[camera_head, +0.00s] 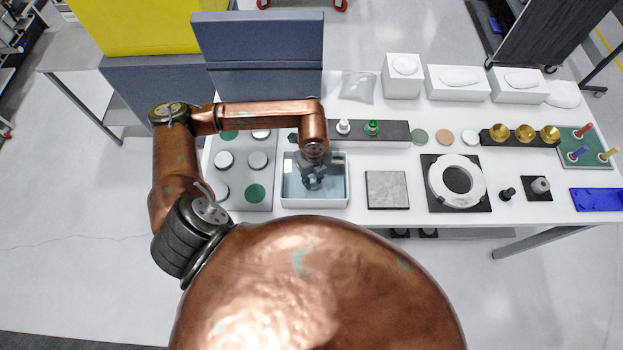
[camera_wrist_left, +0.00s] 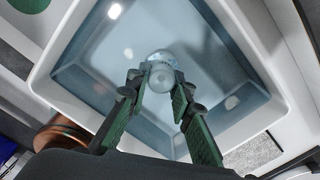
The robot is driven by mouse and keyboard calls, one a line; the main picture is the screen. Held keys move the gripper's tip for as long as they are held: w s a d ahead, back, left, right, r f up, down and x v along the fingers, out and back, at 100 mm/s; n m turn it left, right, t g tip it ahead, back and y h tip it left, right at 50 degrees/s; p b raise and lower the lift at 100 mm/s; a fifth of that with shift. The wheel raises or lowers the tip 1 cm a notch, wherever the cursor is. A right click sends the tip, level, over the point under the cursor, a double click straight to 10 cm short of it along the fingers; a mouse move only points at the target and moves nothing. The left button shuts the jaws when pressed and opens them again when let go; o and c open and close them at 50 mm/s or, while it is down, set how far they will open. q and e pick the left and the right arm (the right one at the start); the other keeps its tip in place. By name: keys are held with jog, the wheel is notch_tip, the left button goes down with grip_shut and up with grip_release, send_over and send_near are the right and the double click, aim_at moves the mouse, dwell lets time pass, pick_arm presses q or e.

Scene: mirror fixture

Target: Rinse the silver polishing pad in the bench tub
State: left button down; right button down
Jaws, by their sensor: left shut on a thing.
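The bench tub (camera_head: 316,206) is white with bluish liquid in it, at the table's front left of centre. Its white rim also shows in the left wrist view (camera_wrist_left: 43,84). My left gripper (camera_head: 314,182) points down into the tub. In the wrist view, its fingertips are shut on a small, pale, rounded silver piece (camera_wrist_left: 162,76), apparently the silver polishing pad. It is over or in the liquid; I cannot tell how deep. In the head view my fingers hide it. My right gripper is not in view.
A grey tray (camera_head: 240,175) with several white and green pads lies left of the tub. A grey square plate (camera_head: 387,190) and a white ring (camera_head: 457,163) on a black base are to the right. A dark rack (camera_head: 385,130) with knobs stands behind.

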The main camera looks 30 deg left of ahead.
pick_arm(q)
jog(key=shift+w+d, duration=0.2)
jog(key=shift+d, duration=0.15)
jog(key=shift+s+a, duration=0.1)
jog(key=shift+a, duration=0.05)
jog(key=shift+a, duration=0.1)
jog(key=shift+s+a, duration=0.35)
jog(key=shift+a, duration=0.1)
jog(key=shift+w+d, duration=0.1)
jog(key=shift+d, duration=0.05)
jog(key=shift+w+d, duration=0.35)
jog(key=shift+d, duration=0.2)
jog(key=shift+r, duration=0.15)
dwell(0.3)
